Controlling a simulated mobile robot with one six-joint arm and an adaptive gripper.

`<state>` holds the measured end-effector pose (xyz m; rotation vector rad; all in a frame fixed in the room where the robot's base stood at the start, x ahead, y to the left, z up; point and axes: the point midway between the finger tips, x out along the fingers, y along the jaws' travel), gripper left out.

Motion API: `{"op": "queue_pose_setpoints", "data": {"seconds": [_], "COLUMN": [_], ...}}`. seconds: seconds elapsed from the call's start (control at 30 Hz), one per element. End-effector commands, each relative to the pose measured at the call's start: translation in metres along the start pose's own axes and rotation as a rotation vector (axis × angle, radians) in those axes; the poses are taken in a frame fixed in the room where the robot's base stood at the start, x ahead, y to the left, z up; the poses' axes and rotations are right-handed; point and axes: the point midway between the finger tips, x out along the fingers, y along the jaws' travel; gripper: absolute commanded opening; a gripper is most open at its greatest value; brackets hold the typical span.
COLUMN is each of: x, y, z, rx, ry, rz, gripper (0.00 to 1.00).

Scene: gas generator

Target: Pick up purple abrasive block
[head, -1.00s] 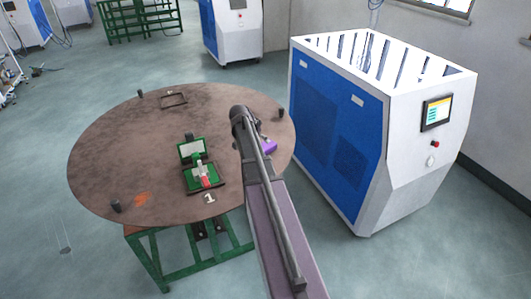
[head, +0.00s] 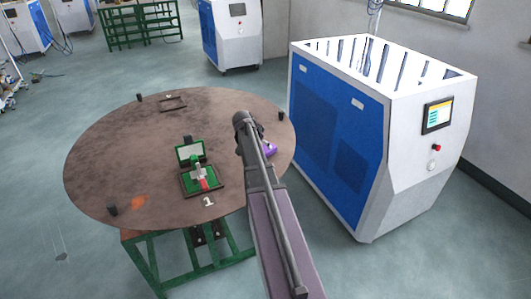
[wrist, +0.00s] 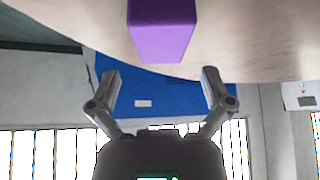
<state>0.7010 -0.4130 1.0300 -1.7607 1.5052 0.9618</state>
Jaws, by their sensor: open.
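The purple abrasive block (head: 269,149) lies on the right part of the round brown table (head: 120,150), partly hidden by my arm in the head view. In the wrist view the purple block (wrist: 162,28) is at the top middle, on the table surface. My gripper (wrist: 161,78) shows there with its two fingers spread apart, open and empty. The block is centred between the fingers in the picture but apart from them, beyond the fingertips. In the head view the fingers are hidden behind my arm.
Small black posts (head: 111,209) stand around the rim. A blue and white machine (head: 335,130) stands close to the table's right.

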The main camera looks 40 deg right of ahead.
Motion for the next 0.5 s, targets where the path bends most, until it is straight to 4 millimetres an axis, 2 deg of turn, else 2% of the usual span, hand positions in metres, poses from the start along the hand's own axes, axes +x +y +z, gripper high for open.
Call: {"op": "queue_pose_setpoints", "data": {"seconds": [0.5], "x": [0.043], "y": [-0.002], "z": [0.005], "rx": [0.000], "ry": [0.000], "rz": [0.000], "gripper": [1.00]}}
